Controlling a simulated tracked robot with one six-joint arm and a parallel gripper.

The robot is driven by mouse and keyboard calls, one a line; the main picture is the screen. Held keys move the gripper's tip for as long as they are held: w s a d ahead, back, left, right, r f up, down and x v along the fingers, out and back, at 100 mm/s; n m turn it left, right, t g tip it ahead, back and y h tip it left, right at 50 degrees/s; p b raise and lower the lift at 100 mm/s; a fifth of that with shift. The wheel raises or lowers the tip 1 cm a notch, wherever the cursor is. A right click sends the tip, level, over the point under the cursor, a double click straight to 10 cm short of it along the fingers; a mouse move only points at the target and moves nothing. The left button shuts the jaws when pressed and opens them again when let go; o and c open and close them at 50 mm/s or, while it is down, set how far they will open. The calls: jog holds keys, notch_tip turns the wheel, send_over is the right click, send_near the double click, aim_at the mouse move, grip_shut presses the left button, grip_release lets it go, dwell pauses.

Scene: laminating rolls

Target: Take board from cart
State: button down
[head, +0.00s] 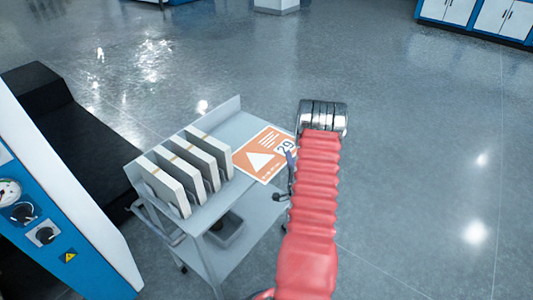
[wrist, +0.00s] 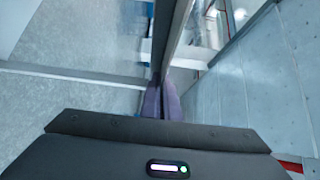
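Several white boards (head: 164,187) stand on edge, side by side, on the grey cart (head: 236,128). Each is tilted and they are spaced slightly apart. My red-sleeved arm reaches over the floor just right of the cart and ends in a shiny metal joint. My gripper is not clear in the head view. In the wrist view the two purplish fingertips of my gripper (wrist: 161,101) are close together. A thin dark upright strip runs up from them; I cannot tell whether it lies between them or beyond.
An orange and white card marked 29 (head: 258,158) lies on the cart's right part, close to my arm. A blue and white machine (head: 75,235) with a gauge and a black bed (head: 75,140) stand left. Floor at right is clear.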

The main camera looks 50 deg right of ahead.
dwell(0.4)
jog(key=shift+r, duration=5)
